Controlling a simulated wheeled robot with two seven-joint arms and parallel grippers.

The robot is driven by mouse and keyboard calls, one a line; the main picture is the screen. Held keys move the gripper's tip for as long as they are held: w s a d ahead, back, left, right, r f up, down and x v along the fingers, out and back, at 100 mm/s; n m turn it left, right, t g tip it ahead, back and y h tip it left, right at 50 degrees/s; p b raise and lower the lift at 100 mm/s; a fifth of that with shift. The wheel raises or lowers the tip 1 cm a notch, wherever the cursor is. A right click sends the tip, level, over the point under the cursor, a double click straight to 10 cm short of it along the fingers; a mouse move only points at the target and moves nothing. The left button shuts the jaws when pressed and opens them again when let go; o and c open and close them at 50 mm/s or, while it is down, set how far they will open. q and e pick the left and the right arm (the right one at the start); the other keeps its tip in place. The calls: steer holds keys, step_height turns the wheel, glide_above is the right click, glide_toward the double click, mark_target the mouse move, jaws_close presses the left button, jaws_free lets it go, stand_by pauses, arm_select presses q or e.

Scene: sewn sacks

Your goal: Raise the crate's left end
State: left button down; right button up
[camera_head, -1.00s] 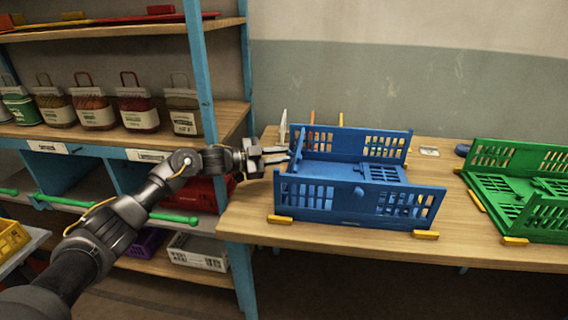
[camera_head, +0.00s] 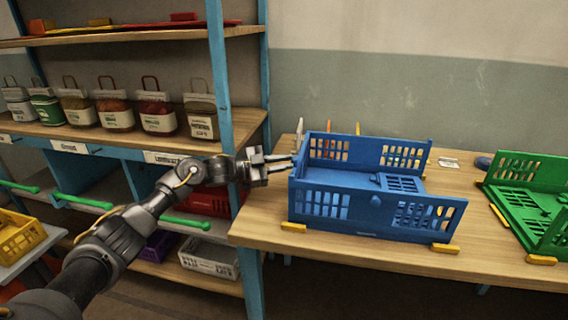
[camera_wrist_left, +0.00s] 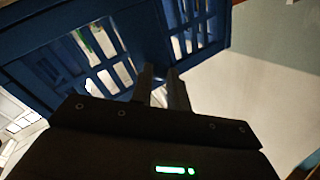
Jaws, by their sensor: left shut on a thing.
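The blue crate (camera_head: 380,216) stands on the wooden table with its long front and back walls upright. Its left end (camera_head: 299,160) shows nearly edge-on in the head view and looks about upright between the long walls. The right end (camera_head: 402,184) lies folded down inside. My left gripper (camera_head: 291,160) is at the top of the left end, shut on it. In the left wrist view the two fingers (camera_wrist_left: 162,88) meet the blue panel, with the slotted blue wall (camera_wrist_left: 95,55) beside them. The exact grip is partly hidden. My right gripper is out of view.
A green crate (camera_head: 530,205) stands to the right on the table. Yellow blocks (camera_head: 293,227) sit at the blue crate's lower corners. Bare table (camera_head: 262,225) lies front left of the crate.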

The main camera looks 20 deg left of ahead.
arm_select(q)
steer(key=shift+s+f, duration=0.1)
steer(key=shift+f, duration=0.5)
steer(key=c, duration=1.6)
jaws_free()
steer(key=shift+r, duration=0.2)
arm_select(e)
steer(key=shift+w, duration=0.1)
